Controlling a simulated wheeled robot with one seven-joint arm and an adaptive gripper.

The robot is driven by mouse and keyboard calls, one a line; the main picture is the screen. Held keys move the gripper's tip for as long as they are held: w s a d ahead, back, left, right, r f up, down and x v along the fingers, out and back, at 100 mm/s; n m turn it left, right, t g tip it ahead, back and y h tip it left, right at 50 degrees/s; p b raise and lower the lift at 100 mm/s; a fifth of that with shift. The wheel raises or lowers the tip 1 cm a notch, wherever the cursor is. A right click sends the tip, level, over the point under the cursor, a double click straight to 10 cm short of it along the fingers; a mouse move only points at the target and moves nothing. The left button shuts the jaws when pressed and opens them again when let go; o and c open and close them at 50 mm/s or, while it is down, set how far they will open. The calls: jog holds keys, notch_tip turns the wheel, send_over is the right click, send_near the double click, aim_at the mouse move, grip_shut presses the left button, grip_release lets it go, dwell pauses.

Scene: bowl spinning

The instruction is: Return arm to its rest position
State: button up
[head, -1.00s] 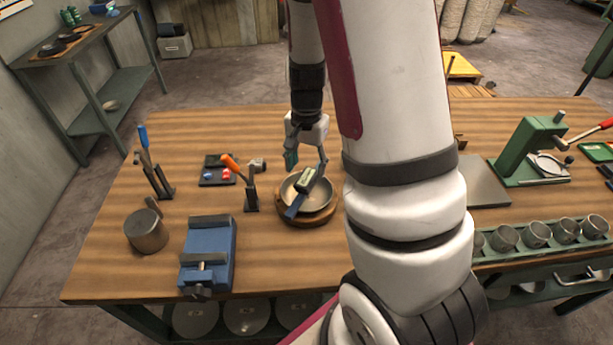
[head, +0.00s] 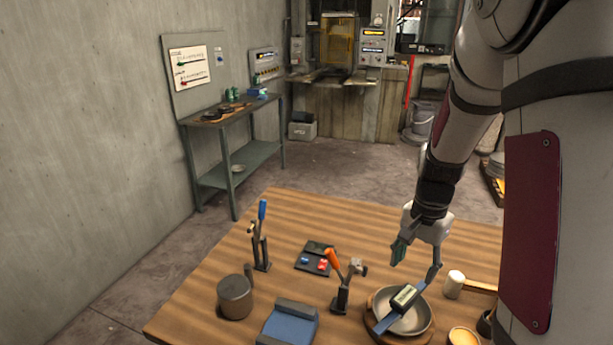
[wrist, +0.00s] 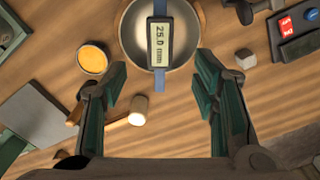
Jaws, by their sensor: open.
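My gripper (head: 415,266) is open and empty, pointing down just above and behind the metal bowl (head: 425,318) in the head view. The bowl (wrist: 185,55) lies beyond the fingertips there. A caliper (head: 402,298) with a display reading 25.0 mm lies across the bowl; it also shows in the wrist view (wrist: 159,42). The bowl sits on a round wooden base (head: 372,330). My arm hides the right part of the table in the head view.
A wooden-handled mallet (head: 454,284) and a yellow-filled cup (head: 463,337) lie right of the bowl.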

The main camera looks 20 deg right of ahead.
jog(key=s+a+r+n+t, duration=0.35)
jog(key=a+r+n, duration=0.25)
jog(key=a+r, duration=0.55)
jog(key=s+a+r+n+t, duration=0.2)
jog(key=s+a+r+n, duration=0.2)
jog(key=s, duration=0.7)
notch_tip(320, 180, up, 4)
jog(key=n, duration=0.2)
jog(key=shift+a+r+n, duration=0.15)
jog(key=shift+a+n, duration=0.2)
jog(key=shift+n, duration=0.05)
jog(key=shift+d, duration=0.1)
